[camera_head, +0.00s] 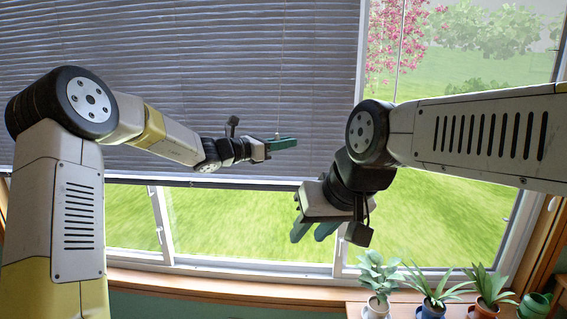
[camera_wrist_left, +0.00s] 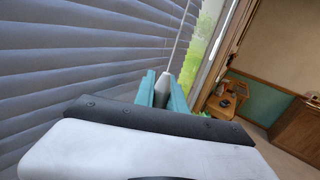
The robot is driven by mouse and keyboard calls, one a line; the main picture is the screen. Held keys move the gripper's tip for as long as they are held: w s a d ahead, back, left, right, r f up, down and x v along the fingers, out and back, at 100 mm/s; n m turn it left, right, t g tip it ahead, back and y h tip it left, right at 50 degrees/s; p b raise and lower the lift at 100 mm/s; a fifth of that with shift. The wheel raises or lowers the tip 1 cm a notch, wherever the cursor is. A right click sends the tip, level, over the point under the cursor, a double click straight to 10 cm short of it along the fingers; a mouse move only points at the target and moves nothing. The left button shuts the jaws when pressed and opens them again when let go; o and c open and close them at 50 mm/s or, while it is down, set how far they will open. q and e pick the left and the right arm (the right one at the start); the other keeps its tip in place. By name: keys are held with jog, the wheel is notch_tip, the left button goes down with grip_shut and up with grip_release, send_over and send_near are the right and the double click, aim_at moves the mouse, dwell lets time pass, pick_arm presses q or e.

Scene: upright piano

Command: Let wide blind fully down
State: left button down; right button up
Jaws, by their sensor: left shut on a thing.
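The wide grey slatted blind (camera_head: 250,60) covers the upper part of the large window. Its bottom rail (camera_head: 140,181) hangs above the sill, with bare glass and lawn below. My left gripper (camera_head: 284,143) is in front of the blind near its right side. In the left wrist view its teal fingers (camera_wrist_left: 163,90) are shut on a grey tapered cord pull (camera_wrist_left: 161,88). A thin cord (camera_wrist_left: 179,38) runs up from the pull. My right gripper (camera_head: 314,231) hangs lower, in front of the glass, fingers down and apart, with nothing seen between them.
The wooden sill (camera_head: 220,285) runs below the window. Potted plants (camera_head: 380,275) and a green watering can (camera_head: 535,305) stand at the lower right. The right window section (camera_head: 460,90) is uncovered. In the left wrist view, wooden furniture (camera_wrist_left: 300,125) stands farther back.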

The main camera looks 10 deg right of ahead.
pick_arm(q)
jog(key=shift+r, duration=1.65)
notch_tip(320, 180, up, 9)
notch_tip(320, 180, up, 9)
notch_tip(320, 180, up, 9)
dwell(0.5)
